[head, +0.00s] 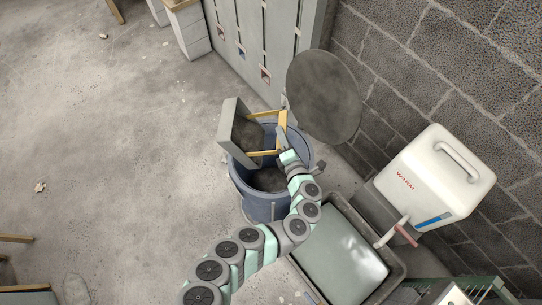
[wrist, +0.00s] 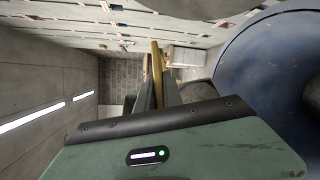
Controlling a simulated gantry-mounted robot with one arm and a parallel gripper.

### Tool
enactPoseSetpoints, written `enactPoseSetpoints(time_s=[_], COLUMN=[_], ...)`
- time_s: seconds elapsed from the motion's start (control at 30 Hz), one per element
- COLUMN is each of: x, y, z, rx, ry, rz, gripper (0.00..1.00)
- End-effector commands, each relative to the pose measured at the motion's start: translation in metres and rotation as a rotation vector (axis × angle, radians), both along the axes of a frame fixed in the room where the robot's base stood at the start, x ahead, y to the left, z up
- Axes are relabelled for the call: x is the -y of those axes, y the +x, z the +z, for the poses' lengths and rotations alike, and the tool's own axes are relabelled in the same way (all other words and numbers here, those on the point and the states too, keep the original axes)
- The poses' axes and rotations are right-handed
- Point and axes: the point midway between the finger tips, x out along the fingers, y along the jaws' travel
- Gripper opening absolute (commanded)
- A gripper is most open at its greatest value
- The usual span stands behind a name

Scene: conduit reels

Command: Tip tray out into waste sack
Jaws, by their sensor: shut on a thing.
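A grey tray (head: 230,122) with a yellow handle (head: 283,122) is tilted steeply on its side above a blue round bin (head: 265,208). Its open side faces right, toward the handle; the inside looks dark, and I cannot tell whether anything is in it. My gripper (head: 282,139) is shut on the yellow handle, which also shows between the dark fingers in the wrist view (wrist: 155,60). Dark grey matter (head: 269,180) shows inside the bin. I cannot make out a separate sack. The bin's blue rim (wrist: 235,60) fills the right of the wrist view.
A round grey lid (head: 323,97) stands raised behind the bin, near the block wall. A white water container (head: 436,178) with a tap stands at right above a grey basin (head: 340,250). Grey lockers (head: 262,40) stand behind. The floor (head: 110,130) at left is mostly clear.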

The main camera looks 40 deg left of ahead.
Motion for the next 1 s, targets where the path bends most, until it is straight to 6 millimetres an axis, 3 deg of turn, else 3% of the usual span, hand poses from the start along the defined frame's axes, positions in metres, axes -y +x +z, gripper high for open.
enactPoseSetpoints(time_s=[1.0], x=[0.022], y=[0.019], z=[-0.01], rx=[-0.087], ry=[0.109], rz=[0.0], gripper=[0.0])
